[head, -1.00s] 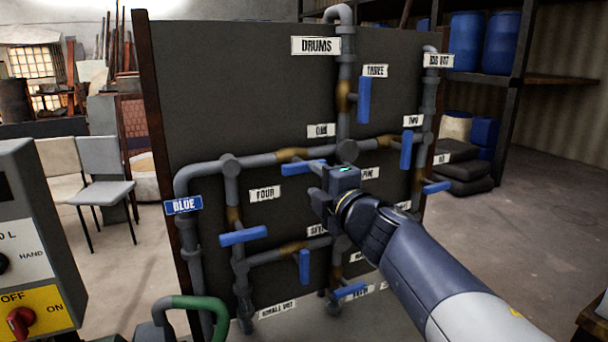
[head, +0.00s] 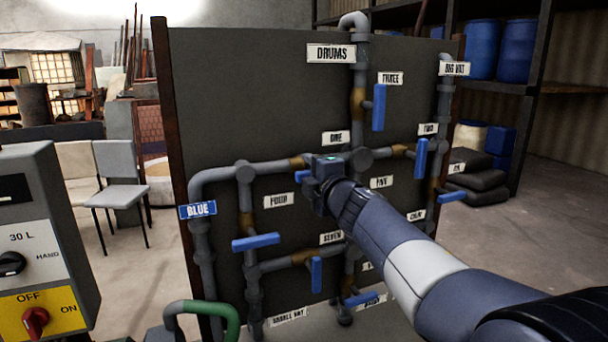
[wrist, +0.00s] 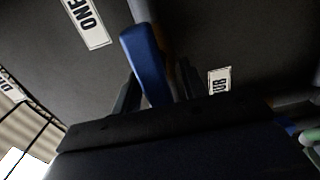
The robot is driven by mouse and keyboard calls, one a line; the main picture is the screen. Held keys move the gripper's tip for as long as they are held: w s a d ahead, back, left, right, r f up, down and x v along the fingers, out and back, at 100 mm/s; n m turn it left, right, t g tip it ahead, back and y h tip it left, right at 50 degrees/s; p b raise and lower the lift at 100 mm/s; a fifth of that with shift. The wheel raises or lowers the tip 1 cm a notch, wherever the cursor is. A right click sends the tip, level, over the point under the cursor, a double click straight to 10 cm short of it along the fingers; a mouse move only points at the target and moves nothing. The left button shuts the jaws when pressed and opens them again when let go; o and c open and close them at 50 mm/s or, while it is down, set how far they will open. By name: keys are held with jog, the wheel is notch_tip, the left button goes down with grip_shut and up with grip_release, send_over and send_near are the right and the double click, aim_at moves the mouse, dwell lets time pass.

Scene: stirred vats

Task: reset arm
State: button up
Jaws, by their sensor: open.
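My gripper (head: 310,184) is in front of the pipe board (head: 258,95), by the valve under the label ONE (head: 336,138). In the wrist view its jaws (wrist: 160,82) are open, with a blue valve handle (wrist: 144,58) lying between the two fingers. I cannot tell whether the fingers touch it. My arm reaches in from the lower right.
Other blue handles stick out from the board: THREE (head: 379,107), TWO (head: 421,159), FOUR (head: 256,242) and SEVEN (head: 316,274). A control box (head: 40,245) stands at left, with a green hose (head: 212,308) beside it. Floor is open at right.

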jog(key=shift+s, duration=0.1)
jog(key=v, duration=1.1)
jog(key=w+a+m, duration=0.1)
jog(key=w, duration=0.2)
jog(key=w+a+m+p, duration=0.1)
jog(key=w, duration=0.2)
jog(key=w+a+m, duration=0.1)
jog(key=w+a, duration=0.1)
jog(key=w, duration=0.2)
jog(key=shift+w+a+r, duration=0.1)
jog(key=shift+r, duration=0.15)
jog(key=shift+m+p, duration=0.6)
jog(key=shift+m, duration=1)
